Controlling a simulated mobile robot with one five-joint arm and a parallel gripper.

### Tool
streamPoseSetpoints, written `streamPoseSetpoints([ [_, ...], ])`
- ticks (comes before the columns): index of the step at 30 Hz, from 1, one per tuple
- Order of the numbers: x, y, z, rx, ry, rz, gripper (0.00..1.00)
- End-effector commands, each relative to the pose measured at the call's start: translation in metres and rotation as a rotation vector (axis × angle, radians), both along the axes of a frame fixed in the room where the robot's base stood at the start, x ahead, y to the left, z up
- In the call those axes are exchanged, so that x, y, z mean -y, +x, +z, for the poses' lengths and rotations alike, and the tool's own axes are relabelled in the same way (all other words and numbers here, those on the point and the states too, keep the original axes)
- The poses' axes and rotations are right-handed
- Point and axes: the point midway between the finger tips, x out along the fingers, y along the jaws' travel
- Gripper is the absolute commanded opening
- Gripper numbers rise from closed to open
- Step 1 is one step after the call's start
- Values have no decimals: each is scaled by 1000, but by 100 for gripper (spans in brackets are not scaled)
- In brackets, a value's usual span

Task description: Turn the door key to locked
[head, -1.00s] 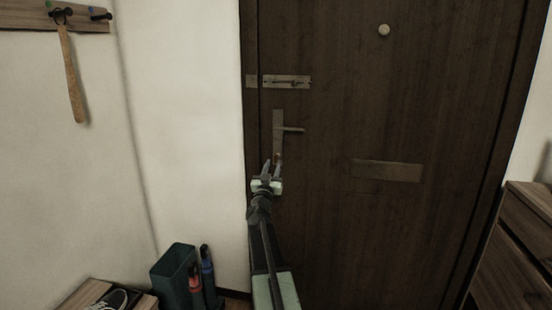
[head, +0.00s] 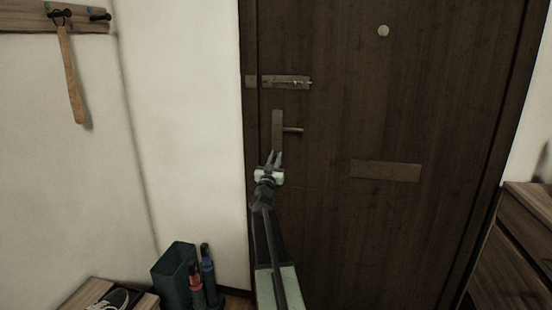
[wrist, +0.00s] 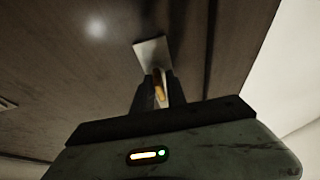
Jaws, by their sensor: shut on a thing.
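The dark wooden door (head: 400,100) fills the middle of the head view, with a lock plate (head: 277,128) and a lever handle (head: 293,130) near its left edge. My gripper (head: 275,156) is at the lower end of this plate, below the lever. In the wrist view the jaws of my gripper (wrist: 156,88) are shut on a small brass-coloured piece, the door key (wrist: 159,87). The lock plate (wrist: 151,52) shows just beyond the fingertips. The fingers hide most of the key, so its turned angle cannot be told.
A slide bolt (head: 285,82) sits above the handle and a letter plate (head: 385,171) to its right. A green bin (head: 175,276) with umbrellas stands at lower left. A drawer cabinet (head: 520,245) stands right of the door.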

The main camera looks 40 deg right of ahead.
Motion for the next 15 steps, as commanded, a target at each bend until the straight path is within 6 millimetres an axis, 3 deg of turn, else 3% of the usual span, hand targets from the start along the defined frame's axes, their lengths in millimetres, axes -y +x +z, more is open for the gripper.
streamPoseSetpoints([
  [15, -4, 2, -1, 93, 62, 6, 0],
])
